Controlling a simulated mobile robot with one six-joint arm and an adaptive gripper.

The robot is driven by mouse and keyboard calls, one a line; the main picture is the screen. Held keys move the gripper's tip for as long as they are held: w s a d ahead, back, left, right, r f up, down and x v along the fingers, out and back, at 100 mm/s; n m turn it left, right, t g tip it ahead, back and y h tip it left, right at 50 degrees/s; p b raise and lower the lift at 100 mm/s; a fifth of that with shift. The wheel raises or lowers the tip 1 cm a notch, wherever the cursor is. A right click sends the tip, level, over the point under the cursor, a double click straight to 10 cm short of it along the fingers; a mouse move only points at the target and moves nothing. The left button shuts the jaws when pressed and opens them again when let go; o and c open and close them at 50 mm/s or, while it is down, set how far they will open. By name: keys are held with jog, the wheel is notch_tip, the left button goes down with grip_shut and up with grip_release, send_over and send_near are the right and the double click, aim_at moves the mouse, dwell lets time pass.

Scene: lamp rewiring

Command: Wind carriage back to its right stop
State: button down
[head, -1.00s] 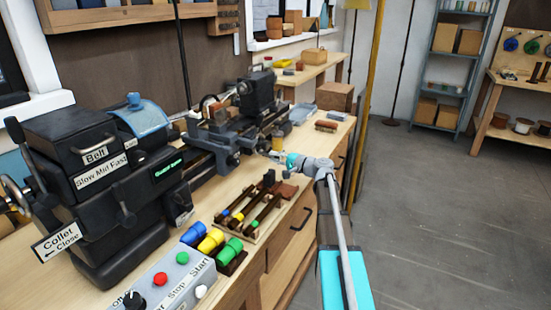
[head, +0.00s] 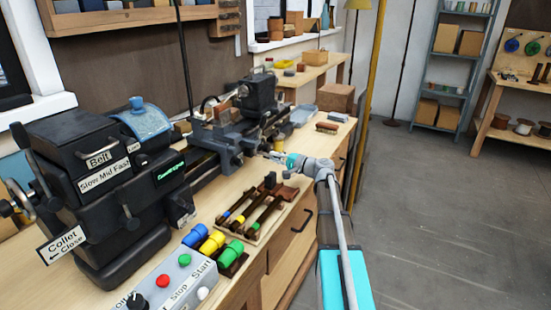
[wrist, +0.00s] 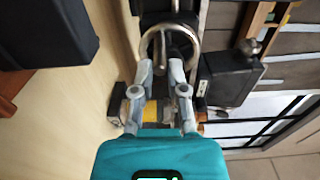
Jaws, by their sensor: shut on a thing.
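The dark metal carriage (head: 222,137) sits on the lathe bed, right of the headstock (head: 88,165) and left of the tailstock (head: 262,92). My gripper (head: 266,154) reaches in from the right at the carriage's front. In the wrist view, my gripper (wrist: 161,72) is shut at the lower rim of a shiny ring-shaped handwheel (wrist: 196,35). The exact contact between the fingertips is hard to see. The right stop cannot be made out in the head view.
A wooden rack (head: 255,215) with several coloured-banded tools lies on the bench in front. A grey control box (head: 170,285) with buttons stands at the near left. Open floor (head: 430,220) lies to the right.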

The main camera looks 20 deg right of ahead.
jog(key=shift+s+r, duration=0.1)
jog(key=shift+r, duration=0.1)
dwell(0.3)
jog(key=shift+s+a+r+p, duration=0.1)
jog(key=shift+a+r+p, duration=0.15)
jog(key=shift+r+p, duration=0.3)
jog(key=shift+f, duration=0.1)
jog(key=shift+d+r+p, duration=0.1)
jog(key=shift+r+p, duration=0.6)
jog(key=shift+w, duration=0.2)
jog(key=shift+w+d+r+p, duration=0.3)
jog(key=shift+d+r+p, duration=0.15)
jog(key=shift+d, duration=0.05)
